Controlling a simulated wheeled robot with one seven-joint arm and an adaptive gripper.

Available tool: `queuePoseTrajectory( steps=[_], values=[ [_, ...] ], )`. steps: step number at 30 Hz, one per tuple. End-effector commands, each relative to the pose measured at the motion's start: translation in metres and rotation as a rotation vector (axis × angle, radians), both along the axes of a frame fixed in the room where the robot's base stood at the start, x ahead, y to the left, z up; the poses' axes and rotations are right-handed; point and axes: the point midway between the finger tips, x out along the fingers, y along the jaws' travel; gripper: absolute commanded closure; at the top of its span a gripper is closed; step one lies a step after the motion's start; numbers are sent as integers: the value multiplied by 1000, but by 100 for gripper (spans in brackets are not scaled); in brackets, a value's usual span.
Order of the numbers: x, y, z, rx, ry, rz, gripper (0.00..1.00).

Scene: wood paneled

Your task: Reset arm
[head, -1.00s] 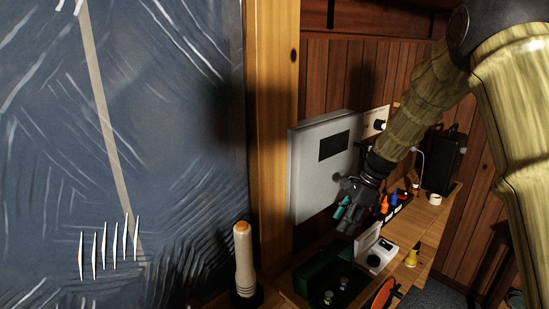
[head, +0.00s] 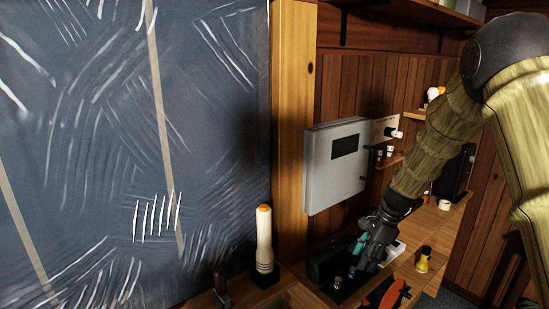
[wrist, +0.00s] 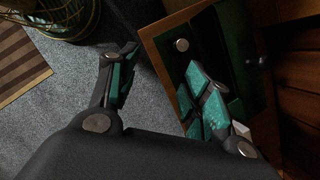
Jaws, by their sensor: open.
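My gripper (head: 364,250) is at the end of my arm in the head view, pointing down at the green box (head: 318,268) on the wooden bench. It covers part of that box and whatever is behind it. In the wrist view my gripper (wrist: 160,72) shows two teal-padded fingers spread well apart with nothing between them. The right finger overlaps the edge of the green box; the left finger is over grey carpet (wrist: 70,110). I cannot tell how high the fingers are above the box.
A grey-white wall box (head: 335,180) hangs behind my gripper. A pale cylinder with an orange top (head: 264,235) stands left of the green box. A yellow item (head: 423,262) and an orange-and-black item (head: 388,293) are to the right. A wire basket (wrist: 65,15) stands on the floor.

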Motion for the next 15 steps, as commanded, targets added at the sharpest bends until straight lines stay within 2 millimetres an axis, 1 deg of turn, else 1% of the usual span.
queuePoseTrajectory(
  steps=[1, 5, 8, 11, 12, 14, 15],
  values=[
    [-5, 0, -13, -11, 1, 15, 51],
    [-20, -1, -49, -47, -4, 65, 51],
    [-36, -2, -83, -82, -8, 123, 51],
    [-60, -2, -128, -126, -12, 206, 51],
    [-72, -3, -148, -145, -16, 246, 51],
    [-92, -4, -177, -175, -21, 310, 51],
    [-106, -5, -196, -192, -22, 355, 51]
  ],
)
